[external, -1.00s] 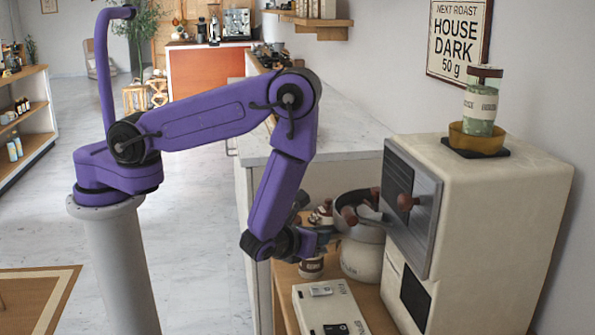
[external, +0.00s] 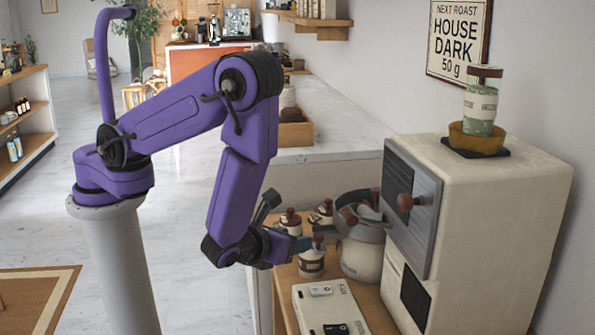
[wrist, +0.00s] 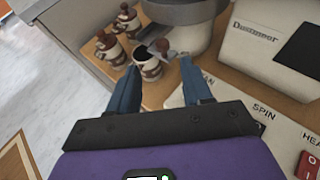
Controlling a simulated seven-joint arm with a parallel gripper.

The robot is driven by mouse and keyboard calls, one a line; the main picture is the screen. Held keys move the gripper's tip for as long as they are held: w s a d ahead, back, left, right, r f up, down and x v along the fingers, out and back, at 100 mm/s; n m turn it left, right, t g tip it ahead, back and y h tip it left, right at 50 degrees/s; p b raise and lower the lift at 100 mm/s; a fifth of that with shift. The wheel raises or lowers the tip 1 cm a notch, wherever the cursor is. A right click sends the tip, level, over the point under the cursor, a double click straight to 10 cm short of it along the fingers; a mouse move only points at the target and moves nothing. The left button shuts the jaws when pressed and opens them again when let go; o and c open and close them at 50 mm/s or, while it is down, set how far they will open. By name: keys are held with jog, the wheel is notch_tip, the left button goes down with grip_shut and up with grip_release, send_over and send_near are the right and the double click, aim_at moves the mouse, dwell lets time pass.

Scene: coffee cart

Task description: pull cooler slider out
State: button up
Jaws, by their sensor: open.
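The cooler is a cream pot (external: 361,262) with a grey bowl (external: 362,208) on top; its bowl also shows in the wrist view (wrist: 185,10). A flat metal slider (wrist: 173,54) with a brown knob (wrist: 161,45) sticks out below the bowl, over a jar (wrist: 147,67). The knob also seems to show in the external view (external: 318,241), beside my fingers. My gripper (wrist: 160,68) is open, its blue fingers spread either side of the knob's line. The knob lies ahead of the fingertips, and no contact is visible. How far the slider extends under the bowl is hidden.
Two lidded jars (wrist: 108,47) (wrist: 127,20) stand left of the slider. A white control box (external: 329,308) lies in front on the wooden surface. The large cream roaster (external: 490,220) stands close on the right. Open floor (external: 205,260) lies to the left.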

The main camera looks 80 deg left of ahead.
jog(key=v, duration=0.8)
jog(key=shift+s+d, duration=0.2)
jog(key=s+a+r+m+g+h, duration=0.3)
jog(key=a+m, duration=0.4)
jog(key=m, duration=0.3)
jog(key=s+a+r+m+g+h, duration=0.3)
jog(key=s+a+r+m, duration=0.3)
jog(key=m, duration=0.5)
jog(key=s+a+r+m+g+h, duration=0.3)
jog(key=a+m, duration=0.5)
jog(key=m, duration=0.3)
jog(key=shift+s+a+r, duration=0.25)
jog(key=shift+s+r, duration=0.55)
jog(key=shift+s, duration=0.25)
